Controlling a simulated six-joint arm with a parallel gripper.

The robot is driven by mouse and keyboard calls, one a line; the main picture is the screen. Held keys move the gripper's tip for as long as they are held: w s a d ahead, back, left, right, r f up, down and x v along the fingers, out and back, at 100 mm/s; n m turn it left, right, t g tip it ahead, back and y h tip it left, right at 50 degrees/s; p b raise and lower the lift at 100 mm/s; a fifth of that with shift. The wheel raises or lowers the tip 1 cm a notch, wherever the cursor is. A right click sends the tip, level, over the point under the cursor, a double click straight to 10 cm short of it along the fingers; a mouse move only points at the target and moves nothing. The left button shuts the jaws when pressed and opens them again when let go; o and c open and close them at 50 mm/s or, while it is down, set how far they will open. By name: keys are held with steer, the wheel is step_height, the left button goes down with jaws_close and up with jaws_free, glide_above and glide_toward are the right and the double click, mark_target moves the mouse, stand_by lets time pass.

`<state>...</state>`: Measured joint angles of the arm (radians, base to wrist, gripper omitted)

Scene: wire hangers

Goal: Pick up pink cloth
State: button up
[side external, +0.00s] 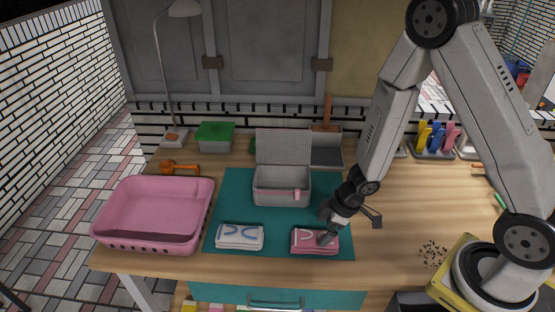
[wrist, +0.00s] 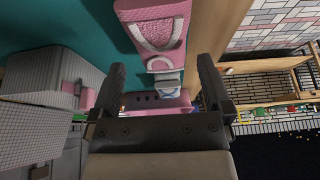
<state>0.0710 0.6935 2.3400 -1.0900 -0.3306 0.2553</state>
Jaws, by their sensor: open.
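The pink cloth (side external: 304,243) is folded, with a white curved mark on it. It lies on the teal mat at the table's front edge, and in the wrist view it shows at the top (wrist: 153,28). My gripper (side external: 326,230) is low over the right part of this cloth, hiding some of it. In the wrist view my gripper (wrist: 160,68) has its two fingers apart with nothing clamped between them. The cloth lies beyond the fingertips. I cannot tell whether a finger touches it.
A white cloth with blue marks (side external: 240,236) lies to the left on the teal mat (side external: 232,190). A grey lidded basket (side external: 281,190) stands open behind the cloths. A pink tub (side external: 150,212) is at far left. An orange dumbbell (side external: 180,168) lies behind the tub.

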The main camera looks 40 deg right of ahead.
mark_target(317, 237)
steer(key=shift+w+f, duration=0.1)
steer(key=shift+f, duration=0.1)
steer(key=shift+x, duration=2.5)
steer(key=shift+c, duration=0.2)
steer(key=c, duration=1)
